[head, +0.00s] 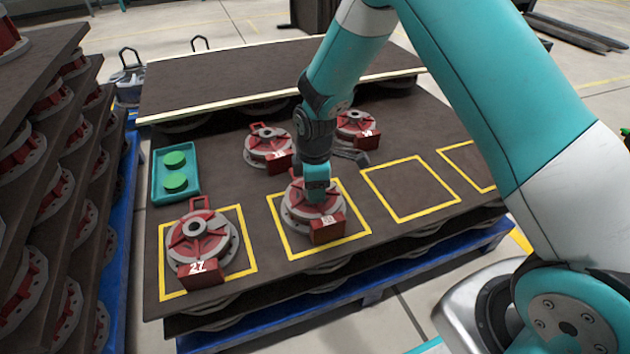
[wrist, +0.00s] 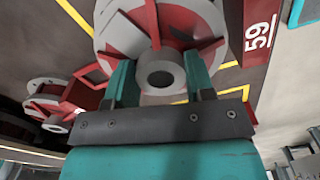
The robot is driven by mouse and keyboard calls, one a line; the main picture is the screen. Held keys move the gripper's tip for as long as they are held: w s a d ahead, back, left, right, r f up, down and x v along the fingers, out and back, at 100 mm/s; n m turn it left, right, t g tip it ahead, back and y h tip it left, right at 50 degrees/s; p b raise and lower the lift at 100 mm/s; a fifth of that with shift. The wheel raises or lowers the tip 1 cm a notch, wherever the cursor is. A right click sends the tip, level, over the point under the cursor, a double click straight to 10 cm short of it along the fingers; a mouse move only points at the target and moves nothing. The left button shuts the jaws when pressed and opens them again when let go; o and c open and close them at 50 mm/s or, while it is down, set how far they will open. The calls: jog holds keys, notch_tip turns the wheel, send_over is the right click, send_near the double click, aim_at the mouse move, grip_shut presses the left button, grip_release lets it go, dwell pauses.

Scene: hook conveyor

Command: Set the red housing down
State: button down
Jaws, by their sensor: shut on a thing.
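The red housing (head: 295,212) is a grey round flange with red ribs and a red block; it sits within the second yellow square (head: 361,234) from the left. I cannot tell whether it touches the brown board. My gripper (head: 316,192) points down over its centre. In the wrist view, my gripper (wrist: 161,75) has both teal fingers closed on the grey central hub of the housing (wrist: 212,25), and its block reads 59. Part of the flange is hidden by the fingers.
Housing 27 (head: 201,243) stands in the leftmost square. Two more housings (head: 262,147) (head: 353,126) stand behind. The third square (head: 410,190) is empty. A green tray (head: 158,188) with two green discs lies at left. A loaded rack (head: 60,95) stands far left.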

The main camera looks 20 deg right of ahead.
jog(key=shift+w, duration=0.1)
jog(key=shift+c, duration=2.4)
grip_release()
notch_tip(320, 180, up, 12)
jog(key=p, duration=0.5)
jog(key=s+a+r+m+y, duration=0.2)
jog(key=s+a+r+m, duration=0.1)
jog(key=s+r, duration=0.75)
jog(key=s+a+r+m+y, duration=0.1)
jog(key=s+r, duration=0.3)
jog(key=s, duration=0.4)
jog(key=s+a+r+m+y, duration=0.1)
jog(key=s+r+m, duration=0.3)
jog(key=s, duration=0.4)
jog(key=shift+r, duration=0.4)
